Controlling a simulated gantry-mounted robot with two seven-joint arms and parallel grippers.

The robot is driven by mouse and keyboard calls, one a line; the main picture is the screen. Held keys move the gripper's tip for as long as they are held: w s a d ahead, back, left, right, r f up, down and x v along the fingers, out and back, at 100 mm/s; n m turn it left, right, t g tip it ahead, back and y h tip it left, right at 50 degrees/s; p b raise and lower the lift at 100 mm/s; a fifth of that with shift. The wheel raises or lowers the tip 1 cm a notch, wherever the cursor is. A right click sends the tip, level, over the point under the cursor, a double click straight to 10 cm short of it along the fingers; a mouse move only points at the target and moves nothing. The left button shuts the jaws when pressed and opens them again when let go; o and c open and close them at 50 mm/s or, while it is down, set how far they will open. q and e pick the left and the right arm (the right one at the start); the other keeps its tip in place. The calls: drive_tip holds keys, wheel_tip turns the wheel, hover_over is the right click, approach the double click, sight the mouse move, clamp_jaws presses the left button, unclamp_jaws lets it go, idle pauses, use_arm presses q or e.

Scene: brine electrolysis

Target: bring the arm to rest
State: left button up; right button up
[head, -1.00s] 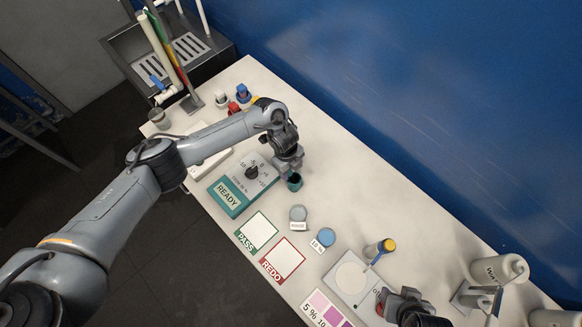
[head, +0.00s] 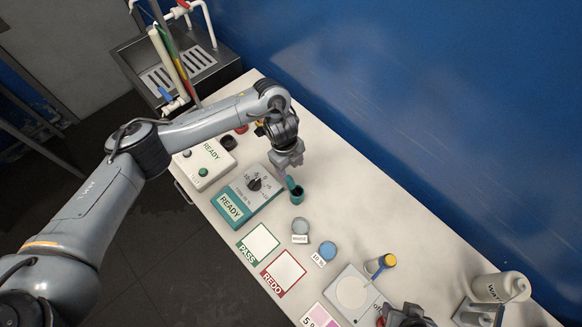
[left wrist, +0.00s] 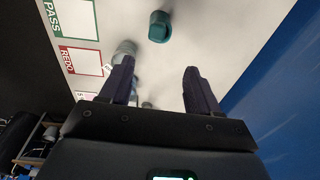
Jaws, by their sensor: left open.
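My left gripper (head: 289,165) hangs above the white bench, just behind a small dark teal cup (head: 297,194). In the left wrist view its two dark fingers (left wrist: 160,85) are spread apart with nothing between them, and the teal cup (left wrist: 159,27) stands on the bench beyond the fingertips. My right gripper (head: 408,318) shows only in part at the bottom edge of the head view, so its jaws cannot be judged.
The bench along the blue wall is clear.

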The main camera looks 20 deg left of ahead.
use_arm(q)
drive_tip(key=shift+f, duration=0.1)
idle(0.3)
drive_tip(key=s+d+f+g+h+p, duration=0.1)
drive_tip(key=s+d+f+g, duration=0.15)
drive_tip(key=s+f, duration=0.5)
drive_tip(key=s+d+f+g+h+p, duration=0.15)
drive_tip(key=s+d+f, duration=0.25)
drive_tip(key=s, duration=0.7)
drive_tip(key=s+d+r+n+t+h+p, duration=0.1)
drive_tip(key=s+d+r+n+h, duration=0.1)
drive_tip(key=s+d, duration=0.55)
drive_tip(key=s+d+r+n+t+h, duration=0.1)
drive_tip(key=s+d+r+n+h, duration=0.3)
drive_tip(key=d, duration=0.6)
drive_tip(key=w+a+r+n+t+y+p, duration=0.2)
drive_tip(key=w+a+r+n+t, duration=0.1)
drive_tip(key=a+r+n+t, duration=0.15)
drive_tip(key=w+a+r+n+y, duration=0.1)
drive_tip(key=a+r+n+y, duration=0.3)
drive_tip(key=a, duration=0.7)
drive_tip(key=w+a+r+n+t+y, duration=0.1)
drive_tip(key=a+r+n+y, duration=0.2)
drive_tip(key=a, duration=0.9)
drive_tip(key=shift+r+n+y, duration=0.35)
drive_tip(key=shift+r+n, duration=0.5)
drive_tip(key=shift+n, duration=0.7)
